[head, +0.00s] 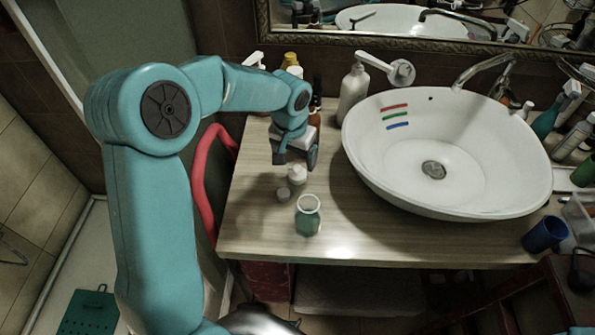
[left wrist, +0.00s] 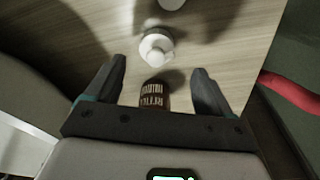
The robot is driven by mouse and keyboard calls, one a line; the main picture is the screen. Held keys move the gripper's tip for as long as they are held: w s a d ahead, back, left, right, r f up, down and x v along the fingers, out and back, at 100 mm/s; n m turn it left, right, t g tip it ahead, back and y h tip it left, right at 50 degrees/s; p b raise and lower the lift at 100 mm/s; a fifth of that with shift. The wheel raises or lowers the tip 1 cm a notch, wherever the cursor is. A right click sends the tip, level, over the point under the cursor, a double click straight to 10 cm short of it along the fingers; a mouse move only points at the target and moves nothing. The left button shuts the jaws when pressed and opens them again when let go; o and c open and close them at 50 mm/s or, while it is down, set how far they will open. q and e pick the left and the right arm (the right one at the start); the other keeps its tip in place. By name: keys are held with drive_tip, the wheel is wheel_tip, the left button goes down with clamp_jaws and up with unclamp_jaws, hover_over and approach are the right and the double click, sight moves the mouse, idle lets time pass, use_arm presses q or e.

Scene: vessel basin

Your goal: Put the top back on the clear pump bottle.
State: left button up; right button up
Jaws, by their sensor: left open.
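The clear pump bottle (head: 308,217) stands upright near the counter's front edge, its mouth open, with greenish contents. A small white piece (head: 297,174), which looks like the pump top, is on the counter behind it. In the left wrist view this white piece (left wrist: 156,47) shows a rounded body and a short spout, just beyond my fingertips. My left gripper (head: 296,158) points down, open and empty, just behind the white piece. A dark brown labelled jar (left wrist: 153,96) shows between the fingers in the left wrist view; I cannot tell its height. My right gripper is not in view.
A white pump bottle (head: 353,92) stands behind, and the white basin (head: 450,200) takes up the right. A red rail (head: 203,185) runs along the counter's left side. The counter around the clear bottle is free.

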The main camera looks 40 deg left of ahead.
sight(297, 168)
use_arm(q)
drive_tip(key=f, duration=0.2)
drive_tip(key=f+p, duration=0.1)
drive_tip(key=f, duration=0.1)
drive_tip(key=shift+w+d, duration=0.15)
drive_tip(key=shift+d, duration=0.15)
drive_tip(key=shift+w+a+f, duration=0.1)
drive_tip(key=shift+f, duration=0.5)
drive_tip(key=c, duration=1.1)
